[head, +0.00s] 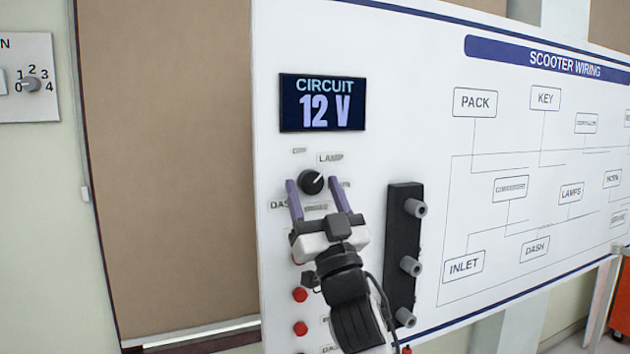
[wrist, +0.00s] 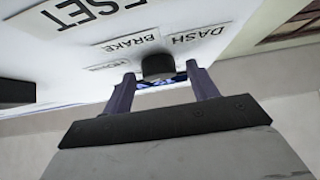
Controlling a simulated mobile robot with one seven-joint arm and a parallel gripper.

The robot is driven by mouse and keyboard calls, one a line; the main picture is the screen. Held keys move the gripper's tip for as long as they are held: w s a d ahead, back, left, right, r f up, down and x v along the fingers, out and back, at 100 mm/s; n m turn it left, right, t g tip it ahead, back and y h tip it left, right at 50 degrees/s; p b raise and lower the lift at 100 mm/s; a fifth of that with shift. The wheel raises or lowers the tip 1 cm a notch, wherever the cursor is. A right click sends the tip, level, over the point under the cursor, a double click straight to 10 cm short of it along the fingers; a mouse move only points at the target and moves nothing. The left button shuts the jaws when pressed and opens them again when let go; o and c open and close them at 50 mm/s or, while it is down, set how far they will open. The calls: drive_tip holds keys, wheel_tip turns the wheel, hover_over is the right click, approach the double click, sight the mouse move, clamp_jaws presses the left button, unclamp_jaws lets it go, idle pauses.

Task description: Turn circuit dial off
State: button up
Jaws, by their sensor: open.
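The circuit dial (head: 312,182) is a small round black knob with a pale pointer mark on the white panel, below the CIRCUIT display (head: 322,103) that reads 12 V. In the head view its pointer looks aimed up and right, toward the LAMP label (head: 331,157). My gripper (head: 318,186) is open, with its two purple fingers on either side of the dial. In the wrist view the dial (wrist: 157,67) shows between and just beyond the fingertips of my gripper (wrist: 160,78). I cannot tell whether either finger touches it. My gripper hides some labels below the dial.
Red buttons (head: 300,295) line the panel below the dial. A black strip with grey knobs (head: 404,250) stands close to the right of my gripper. The scooter wiring diagram (head: 540,150) fills the right side. Another numbered dial (head: 30,85) is at the far left.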

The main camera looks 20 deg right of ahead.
drive_tip(key=shift+w+r, duration=0.1)
drive_tip(key=shift+w, duration=0.05)
drive_tip(key=c, duration=1)
drive_tip(key=shift+d+n+y+b, duration=0.1)
drive_tip(key=shift+n+y+b, duration=0.3)
drive_tip(key=shift+n+b, duration=0.2)
